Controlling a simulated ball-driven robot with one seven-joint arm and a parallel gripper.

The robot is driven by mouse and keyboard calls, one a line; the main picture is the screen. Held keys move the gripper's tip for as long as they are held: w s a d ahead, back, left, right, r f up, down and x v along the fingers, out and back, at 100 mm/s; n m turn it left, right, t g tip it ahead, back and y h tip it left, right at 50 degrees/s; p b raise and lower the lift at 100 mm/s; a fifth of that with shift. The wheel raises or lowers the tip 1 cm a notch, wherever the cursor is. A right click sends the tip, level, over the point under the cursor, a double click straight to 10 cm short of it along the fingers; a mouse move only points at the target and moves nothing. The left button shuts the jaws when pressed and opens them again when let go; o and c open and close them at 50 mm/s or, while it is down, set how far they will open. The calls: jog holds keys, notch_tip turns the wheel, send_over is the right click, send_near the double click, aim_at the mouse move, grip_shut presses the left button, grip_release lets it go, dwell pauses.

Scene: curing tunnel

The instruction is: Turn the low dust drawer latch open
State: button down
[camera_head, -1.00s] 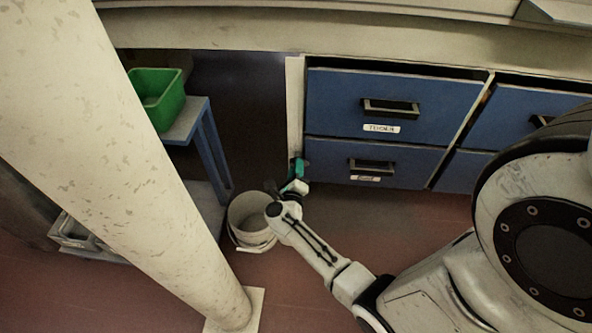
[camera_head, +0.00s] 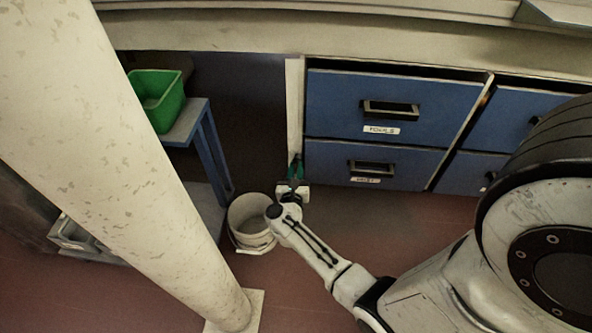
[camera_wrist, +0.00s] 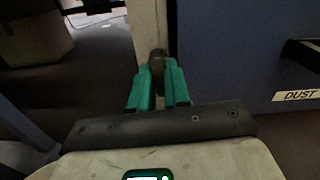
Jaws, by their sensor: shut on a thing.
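The low dust drawer (camera_head: 325,165) is the blue lower drawer, with a dark handle and a white label; it shows in the wrist view (camera_wrist: 240,60) with the label DUST (camera_wrist: 297,95). The latch (camera_wrist: 157,60) is a small dark piece on the cream post at the drawer's left edge. My gripper (camera_head: 295,166) has green fingers and is low at that post. In the wrist view my gripper (camera_wrist: 158,78) is shut on the latch, which shows between and just beyond its fingertips. The latch is hidden in the head view.
A white bucket (camera_head: 250,215) stands on the floor just left of my gripper. A blue-legged bench (camera_head: 207,140) holds a green bin (camera_head: 160,98). A thick cream pillar (camera_head: 130,150) crosses the left side. The tools drawer (camera_head: 335,95) is above. Floor right of my forearm is clear.

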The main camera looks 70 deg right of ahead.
jog(key=shift+f+m, duration=0.1)
jog(key=shift+m, duration=0.6)
jog(key=c, duration=1.1)
grip_release()
jog(key=shift+a, duration=0.1)
jog(key=p+v, duration=0.3)
jog(key=v, duration=0.7)
jog(key=shift+s+a, duration=0.1)
jog(key=shift+a, duration=0.2)
